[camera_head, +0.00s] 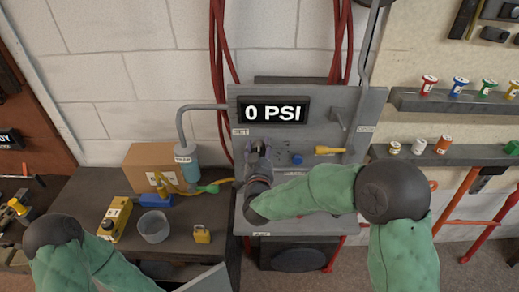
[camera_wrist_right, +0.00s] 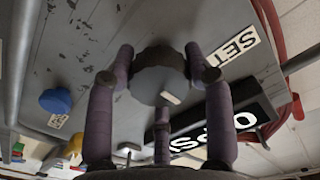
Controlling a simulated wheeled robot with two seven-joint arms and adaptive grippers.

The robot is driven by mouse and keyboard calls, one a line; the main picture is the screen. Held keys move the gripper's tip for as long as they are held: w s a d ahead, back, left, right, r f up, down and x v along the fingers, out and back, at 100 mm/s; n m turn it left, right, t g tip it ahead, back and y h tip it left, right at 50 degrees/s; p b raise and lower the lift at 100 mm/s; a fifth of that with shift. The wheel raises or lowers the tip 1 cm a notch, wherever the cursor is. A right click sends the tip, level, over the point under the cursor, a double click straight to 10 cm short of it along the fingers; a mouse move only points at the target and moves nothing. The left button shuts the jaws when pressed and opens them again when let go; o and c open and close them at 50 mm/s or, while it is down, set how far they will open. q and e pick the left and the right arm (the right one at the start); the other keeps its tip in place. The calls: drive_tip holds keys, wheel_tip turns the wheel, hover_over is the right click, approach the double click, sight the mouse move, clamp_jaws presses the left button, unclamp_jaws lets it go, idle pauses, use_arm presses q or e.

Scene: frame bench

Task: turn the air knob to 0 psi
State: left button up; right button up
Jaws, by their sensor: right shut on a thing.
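The air knob (camera_wrist_right: 160,78) is a dark round knob with a pale mark on its face, on a grey panel (camera_head: 355,105). In the right wrist view the fingers of my right gripper (camera_wrist_right: 160,95) are closed around it. In the head view my right gripper (camera_head: 258,158) covers the knob at the panel's left, below the display. The black display (camera_head: 273,110) reads "0 PSI" in white; it also shows upside down in the wrist view (camera_wrist_right: 215,130). A "SET" label (camera_wrist_right: 236,45) sits beside the knob. My left gripper is not visible; only part of the left arm shows.
A blue knob (camera_head: 297,159) and a yellow handle (camera_head: 329,150) sit right of my right gripper. A grey lever (camera_head: 340,118) is at upper right. Left are a cardboard box (camera_head: 150,160), a grey cup (camera_head: 154,226) and a yellow padlock (camera_head: 202,234). Red hoses hang behind.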

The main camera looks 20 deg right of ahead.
drive_tip(key=o, duration=1.1)
drive_tip(key=shift+w+r, duration=0.15)
drive_tip(key=shift+r, duration=0.4)
drive_tip(key=shift+f, duration=0.15)
drive_tip(key=shift+s+f, duration=0.1)
drive_tip(key=shift+s, duration=0.1)
drive_tip(key=shift+s+a, duration=0.15)
drive_tip(key=shift+s, duration=0.1)
drive_tip(key=v, duration=1.1)
drive_tip(key=shift+s, duration=0.1)
